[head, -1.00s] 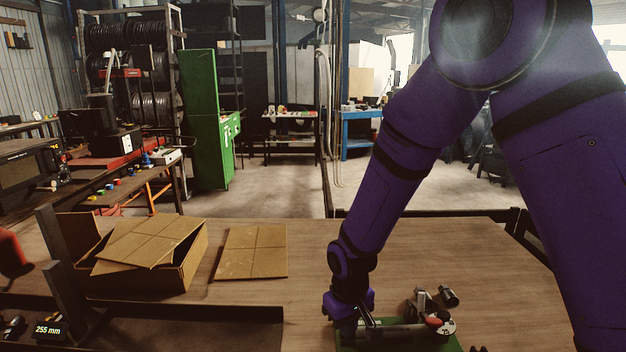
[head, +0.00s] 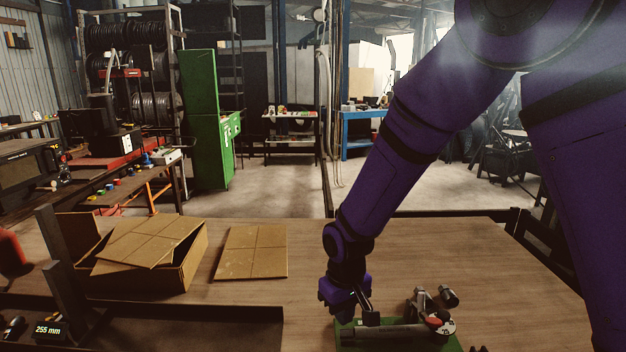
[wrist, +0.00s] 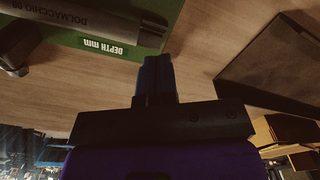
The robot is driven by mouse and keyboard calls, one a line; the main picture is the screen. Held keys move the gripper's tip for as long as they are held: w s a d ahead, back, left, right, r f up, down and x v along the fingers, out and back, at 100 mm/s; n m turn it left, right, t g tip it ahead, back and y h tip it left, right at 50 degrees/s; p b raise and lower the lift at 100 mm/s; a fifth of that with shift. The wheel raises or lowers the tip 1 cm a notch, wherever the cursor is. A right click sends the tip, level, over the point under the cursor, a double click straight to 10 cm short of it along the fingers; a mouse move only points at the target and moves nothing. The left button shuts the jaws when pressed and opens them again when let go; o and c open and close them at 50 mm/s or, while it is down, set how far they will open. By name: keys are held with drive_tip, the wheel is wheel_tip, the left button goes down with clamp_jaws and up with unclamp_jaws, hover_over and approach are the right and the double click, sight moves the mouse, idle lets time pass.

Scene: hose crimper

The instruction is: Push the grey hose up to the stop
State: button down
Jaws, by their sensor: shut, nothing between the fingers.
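The grey hose (head: 388,333) lies on a green base (head: 350,347) at the front of the bench, running left to right. Its right end is near a small fixture with a red part and a pale dial (head: 442,323); I cannot tell whether it touches a stop there. In the wrist view the hose (wrist: 80,22), with dark lettering, lies on the green base (wrist: 135,57) marked "DEPTH mm". My gripper (head: 368,312) is at the hose's left end, fingers together and empty. In the wrist view its fingertips (wrist: 156,60) look apart from the hose.
An open cardboard box (head: 190,270) and a flat cardboard piece (head: 252,253) lie to the left. A dark tray (head: 200,318) with a "255 mm" display (head: 48,330) is at the front left. The bench behind the base is clear.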

wheel_tip(320, 180, up, 4)
drive_tip(key=shift+r, duration=0.15)
idle(0.5)
drive_tip(key=s+d+r+m+t, duration=0.1)
drive_tip(key=s+d+r+m, duration=0.15)
drive_tip(key=d+r, duration=0.55)
drive_tip(key=s+d+r+m+t, duration=0.1)
drive_tip(key=s+d+r+t, duration=0.1)
drive_tip(key=s+d+r, duration=0.5)
drive_tip(key=s+d+r+m+t, duration=0.2)
drive_tip(key=s+d+r, duration=0.7)
drive_tip(key=s, duration=0.2)
drive_tip(key=shift+s, duration=0.15)
